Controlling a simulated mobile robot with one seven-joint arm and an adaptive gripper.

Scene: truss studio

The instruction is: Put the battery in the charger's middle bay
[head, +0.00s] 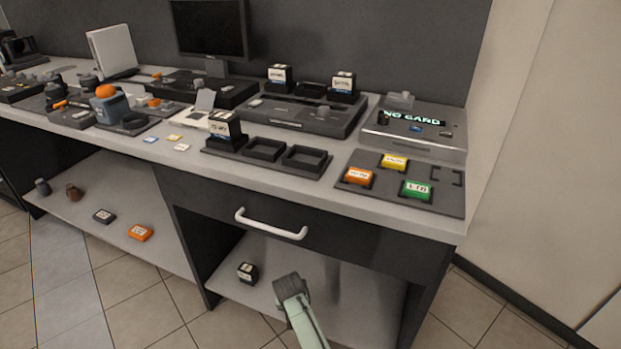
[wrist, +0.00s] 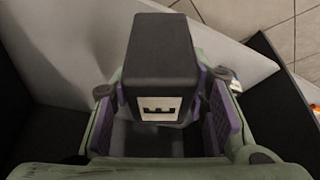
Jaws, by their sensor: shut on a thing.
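My gripper (wrist: 165,125) is shut on a black block-shaped battery (wrist: 158,60) with a pale contact plate facing the wrist camera; purple pads press its sides. In the head view my gripper (head: 296,303) is low in front of the drawer, with a dark block (head: 290,285) at its tip, apparently this battery. On the table, a black unit (head: 305,117) holds upright batteries left (head: 279,78) and right (head: 343,84), with its middle bay (head: 311,91) empty. In front, a three-bay tray (head: 266,163) has a battery (head: 225,126) at left and two empty bays. I cannot tell which is the charger.
A drawer with a white handle (head: 271,224) is above my gripper. Another black battery (head: 246,272) stands on the lower shelf. A grey mat (head: 437,204) carries orange, yellow and green blocks. A box reading NO CARD (head: 414,130) is behind it. Tabletop left is crowded.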

